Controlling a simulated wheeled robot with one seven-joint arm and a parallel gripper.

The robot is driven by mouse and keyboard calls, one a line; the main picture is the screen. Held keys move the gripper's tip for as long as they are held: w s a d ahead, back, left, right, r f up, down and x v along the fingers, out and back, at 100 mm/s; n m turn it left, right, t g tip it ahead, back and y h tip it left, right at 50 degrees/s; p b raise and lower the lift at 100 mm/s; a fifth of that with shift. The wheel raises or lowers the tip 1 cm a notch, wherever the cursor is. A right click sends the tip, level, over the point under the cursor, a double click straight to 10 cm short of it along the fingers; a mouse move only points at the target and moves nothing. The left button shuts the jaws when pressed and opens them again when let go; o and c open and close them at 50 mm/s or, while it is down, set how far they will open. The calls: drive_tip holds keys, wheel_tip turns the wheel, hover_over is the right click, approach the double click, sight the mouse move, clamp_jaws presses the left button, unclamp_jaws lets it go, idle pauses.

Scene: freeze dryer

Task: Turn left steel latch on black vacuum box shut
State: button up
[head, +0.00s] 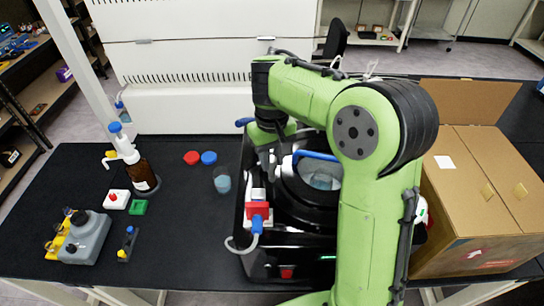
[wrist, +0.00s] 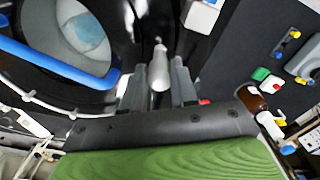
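The black vacuum box (head: 290,245) stands on the dark bench in the head view, right of the middle, partly behind my arm. Its round lid has a clear window (head: 322,178) and a blue handle (head: 316,155); the window (wrist: 84,38) and handle (wrist: 55,66) also show at the upper left of the wrist view. A steel latch (wrist: 159,74) with a rounded end stands between my fingers in the wrist view. My gripper (wrist: 159,68) is open around it, with small gaps seen on both sides. In the head view my gripper (head: 266,158) hides most of the latch.
A red-and-white valve with a blue hose (head: 257,212) sits at the box's left front. A cardboard box (head: 480,200) stands close on the right.

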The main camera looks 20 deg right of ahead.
clamp_jaws()
drive_tip(key=shift+m, duration=0.3)
drive_tip(key=m+b, duration=0.1)
drive_tip(key=m, duration=0.2)
drive_tip(key=m+b, duration=0.1)
drive_tip(key=m, duration=0.3)
drive_tip(key=shift+b, duration=0.3)
drive_tip(key=m+b, duration=0.2)
drive_tip(key=m, duration=0.3)
drive_tip(key=shift+m, duration=0.3)
drive_tip(key=shift+m+b, duration=0.95)
drive_tip(key=shift+m, duration=1.35)
